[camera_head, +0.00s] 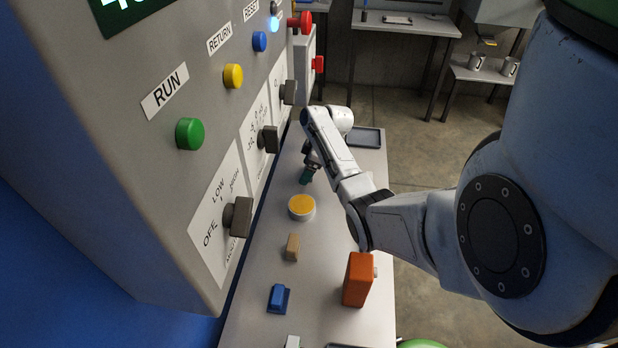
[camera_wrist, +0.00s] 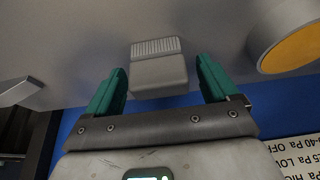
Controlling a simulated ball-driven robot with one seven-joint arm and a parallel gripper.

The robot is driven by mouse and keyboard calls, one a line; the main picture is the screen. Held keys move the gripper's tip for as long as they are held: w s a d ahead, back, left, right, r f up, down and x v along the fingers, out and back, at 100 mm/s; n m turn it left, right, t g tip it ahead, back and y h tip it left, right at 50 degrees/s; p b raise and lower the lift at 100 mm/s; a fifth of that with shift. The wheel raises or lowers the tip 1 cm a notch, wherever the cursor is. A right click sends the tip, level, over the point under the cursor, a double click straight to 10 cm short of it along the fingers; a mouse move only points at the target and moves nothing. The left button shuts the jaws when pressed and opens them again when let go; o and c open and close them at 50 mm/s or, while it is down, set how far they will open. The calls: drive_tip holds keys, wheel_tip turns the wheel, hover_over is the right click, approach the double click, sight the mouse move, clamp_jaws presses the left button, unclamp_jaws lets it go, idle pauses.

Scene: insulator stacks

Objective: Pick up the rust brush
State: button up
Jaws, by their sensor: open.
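A grey block with a pale ridged strip, which looks like the rust brush (camera_wrist: 158,72), lies on the grey bench in the wrist view. My gripper (camera_wrist: 162,82) is open, with one green finger on each side of the block and a narrow gap visible at each side. Whether the fingers are low enough to span it is hard to tell. In the head view my gripper (camera_head: 307,174) is low over the bench, beyond the yellow-topped round container (camera_head: 301,207). The brush cannot be made out there.
The yellow-topped container (camera_wrist: 292,50) is close by at the right in the wrist view. A tan block (camera_head: 292,247), a blue object (camera_head: 279,298) and an orange box (camera_head: 358,279) stand on the bench (camera_head: 325,265). A control panel (camera_head: 130,130) rises along its left side.

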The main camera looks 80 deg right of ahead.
drive_tip(key=shift+w+f, duration=0.15)
drive_tip(key=shift+f, duration=0.2)
drive_tip(key=shift+r, duration=0.1)
drive_tip(key=shift+c, duration=0.2)
drive_tip(key=c, duration=1)
drive_tip(key=shift+r+p, duration=0.7)
drive_tip(key=shift+r, duration=0.05)
wheel_tip(320, 180, up, 2)
drive_tip(key=shift+r+p, duration=0.1)
drive_tip(key=shift+p, duration=0.9)
drive_tip(key=s+a+r+p, duration=0.1)
drive_tip(key=s+a+r, duration=0.2)
drive_tip(key=s+a+r+p, duration=0.1)
drive_tip(key=s+a+r, duration=0.2)
drive_tip(key=s, duration=0.1)
drive_tip(key=s+a+r+p, duration=0.2)
drive_tip(key=s+a+r, duration=0.1)
drive_tip(key=shift+s+r, duration=0.15)
drive_tip(key=shift+s, duration=0.25)
